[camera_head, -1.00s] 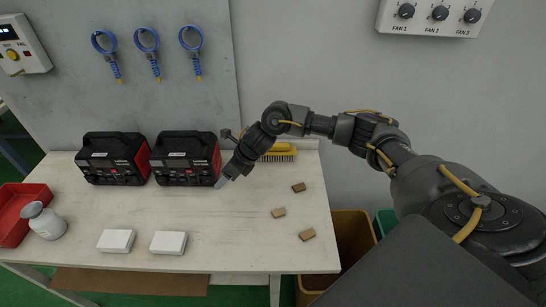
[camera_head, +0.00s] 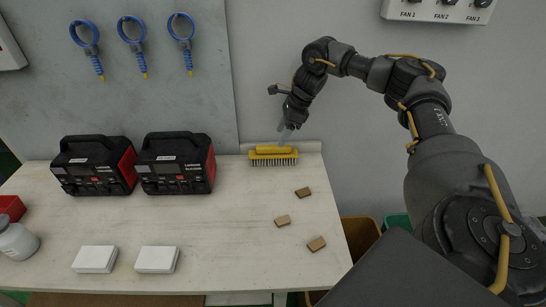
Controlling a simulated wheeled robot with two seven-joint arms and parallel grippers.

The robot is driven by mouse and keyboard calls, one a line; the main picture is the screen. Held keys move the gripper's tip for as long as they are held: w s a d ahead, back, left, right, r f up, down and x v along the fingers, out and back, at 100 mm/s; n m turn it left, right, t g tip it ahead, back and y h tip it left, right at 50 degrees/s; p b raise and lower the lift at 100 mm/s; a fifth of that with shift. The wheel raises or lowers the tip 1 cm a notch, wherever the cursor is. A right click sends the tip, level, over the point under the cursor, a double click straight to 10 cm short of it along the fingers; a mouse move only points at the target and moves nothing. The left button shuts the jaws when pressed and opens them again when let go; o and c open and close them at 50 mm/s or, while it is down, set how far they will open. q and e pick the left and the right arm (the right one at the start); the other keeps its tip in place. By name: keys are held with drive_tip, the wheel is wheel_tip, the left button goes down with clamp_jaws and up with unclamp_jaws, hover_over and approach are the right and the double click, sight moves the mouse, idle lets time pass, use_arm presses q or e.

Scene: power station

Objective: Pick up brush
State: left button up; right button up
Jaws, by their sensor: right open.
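The brush (camera_head: 273,157) has a yellow back and dark and yellow bristles. It lies at the back edge of the white table (camera_head: 225,225), near the wall. My right gripper (camera_head: 284,138) is open, just above the right part of the brush, with its fingers pointing down. I cannot tell whether the fingertips touch the brush. My left gripper is not in view.
Two black and red power units (camera_head: 176,163) stand left of the brush. Several small brown blocks (camera_head: 303,192) lie in front of it. Two white boxes (camera_head: 157,259), a white bottle (camera_head: 17,240) and a red bin (camera_head: 11,207) are further left. The table's middle is clear.

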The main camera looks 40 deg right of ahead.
sight(275, 146)
drive_tip(key=shift+x, duration=1)
drive_tip(key=shift+a, duration=0.1)
drive_tip(key=shift+a+f, duration=0.15)
drive_tip(key=shift+f, duration=0.2)
drive_tip(key=x, duration=0.3)
drive_tip(key=shift+w+a+f+p, duration=0.15)
drive_tip(key=shift+f+p, duration=0.15)
drive_tip(key=shift+w+a+f, duration=0.1)
drive_tip(key=shift+f, duration=0.2)
drive_tip(key=c, duration=0.5)
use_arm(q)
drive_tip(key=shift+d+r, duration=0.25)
use_arm(e)
drive_tip(key=c, duration=0.4)
